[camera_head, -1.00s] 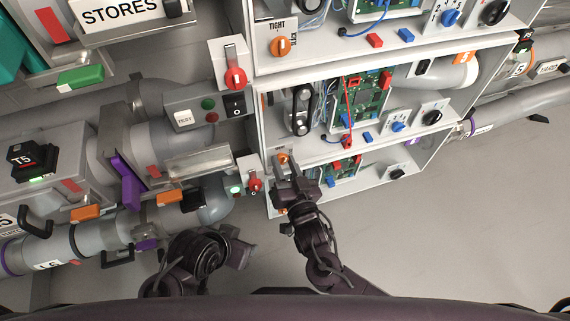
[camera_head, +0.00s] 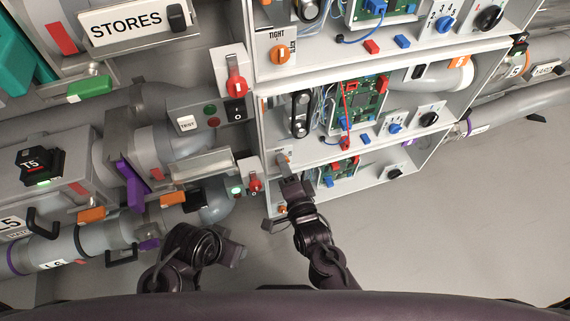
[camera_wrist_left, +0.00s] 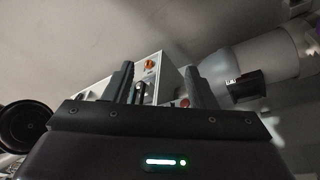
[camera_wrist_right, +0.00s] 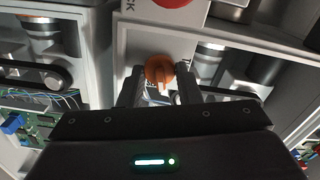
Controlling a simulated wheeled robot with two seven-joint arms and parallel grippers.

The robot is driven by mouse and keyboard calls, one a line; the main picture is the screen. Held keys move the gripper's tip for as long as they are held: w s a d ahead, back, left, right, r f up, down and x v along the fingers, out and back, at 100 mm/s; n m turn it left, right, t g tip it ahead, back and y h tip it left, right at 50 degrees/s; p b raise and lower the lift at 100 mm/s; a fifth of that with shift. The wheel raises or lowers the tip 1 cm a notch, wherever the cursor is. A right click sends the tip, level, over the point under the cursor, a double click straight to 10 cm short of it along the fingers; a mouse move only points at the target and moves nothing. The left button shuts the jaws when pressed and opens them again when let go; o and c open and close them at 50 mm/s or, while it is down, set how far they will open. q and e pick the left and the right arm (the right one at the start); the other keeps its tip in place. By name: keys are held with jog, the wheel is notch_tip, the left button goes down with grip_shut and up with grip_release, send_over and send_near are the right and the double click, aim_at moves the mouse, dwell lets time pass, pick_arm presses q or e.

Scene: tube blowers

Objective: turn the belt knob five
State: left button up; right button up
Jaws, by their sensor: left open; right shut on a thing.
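An orange knob (camera_wrist_right: 159,70) on a white panel shows between the fingers of my right gripper (camera_wrist_right: 160,88) in the right wrist view. The gripper is shut on it; its pointer faces the gripper. In the head view my right gripper (camera_head: 289,172) is at the left front edge of the middle white box, and its fingers hide the knob. My left gripper (camera_head: 235,252) is low in front of the pipes, open and empty. In the left wrist view its fingers (camera_wrist_left: 160,88) stand apart, with an orange knob (camera_wrist_left: 150,64) on a white box beyond. No number five is readable by the held knob.
Another orange knob (camera_head: 280,54) marked TIGHT is on the box above. A black belt loop (camera_head: 300,114) and circuit board (camera_head: 362,105) sit inside the middle box. A red switch (camera_head: 256,182) lies close left of my right gripper. Floor at the lower right is clear.

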pick_arm(q)
jog(key=shift+s+a+r+g+p, duration=0.15)
jog(key=shift+a+g+p, duration=0.25)
jog(key=shift+a, duration=0.2)
pick_arm(e)
jog(key=m, duration=0.2)
jog(key=shift+d+m, duration=0.1)
jog(key=shift+m, duration=0.3)
pick_arm(q)
jog(key=shift+s+a, duration=0.1)
pick_arm(e)
jog(key=o, duration=0.7)
pick_arm(q)
jog(key=shift+y, duration=0.3)
jog(key=shift+r, duration=0.1)
